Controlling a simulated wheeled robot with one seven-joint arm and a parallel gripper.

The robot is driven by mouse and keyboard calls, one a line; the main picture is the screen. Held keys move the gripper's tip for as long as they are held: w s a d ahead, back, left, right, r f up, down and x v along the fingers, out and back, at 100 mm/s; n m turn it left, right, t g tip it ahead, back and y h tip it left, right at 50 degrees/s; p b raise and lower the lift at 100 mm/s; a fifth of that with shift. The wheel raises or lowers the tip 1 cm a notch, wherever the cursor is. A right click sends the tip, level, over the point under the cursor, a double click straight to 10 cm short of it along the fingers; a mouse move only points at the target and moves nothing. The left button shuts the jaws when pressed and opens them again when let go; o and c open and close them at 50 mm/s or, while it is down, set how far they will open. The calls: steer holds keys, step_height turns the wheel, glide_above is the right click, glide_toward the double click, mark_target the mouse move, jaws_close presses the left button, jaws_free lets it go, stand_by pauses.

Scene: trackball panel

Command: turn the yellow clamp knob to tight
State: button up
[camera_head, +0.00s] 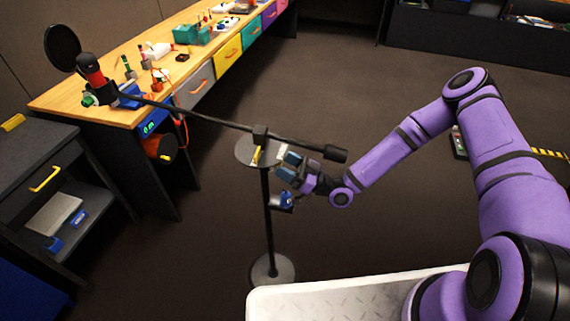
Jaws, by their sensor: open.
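The yellow clamp knob (256,156) is a small yellow lever shape on the dark clamp at the top of a stand (267,215). It sits beside a round grey disc (243,150), just below the dark boom bar (210,119). My gripper (284,163) is right of the knob, at about the same height, with its fingers toward the stand. It is open and looks empty. A small gap seems to lie between the fingers and the knob, but contact is hard to judge at this size. The knob's turn setting is too small to read.
The boom runs from a microphone-like red and black head (93,72) to a black end weight (335,153). A wooden workbench (110,55) with coloured drawers and loose items stands behind. A dark cart (45,190) is at left.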

steer(key=shift+a+r, duration=0.1)
steer(key=shift+a, duration=0.15)
steer(key=c, duration=0.9)
steer(key=shift+c, duration=0.2)
steer(key=shift+w+n, duration=0.1)
steer(key=shift+n, duration=0.3)
steer(key=n+g, duration=0.3)
steer(key=n, duration=0.2)
steer(key=shift+w+y, duration=0.1)
steer(key=shift+y, duration=0.3)
steer(key=shift+w+d+n+g, duration=0.1)
steer(key=shift+n+g, duration=0.5)
steer(key=shift+n, duration=0.7)
steer(key=shift+w+d+n+g, duration=0.1)
steer(key=shift+n+g, duration=0.5)
steer(key=shift+n, duration=1)
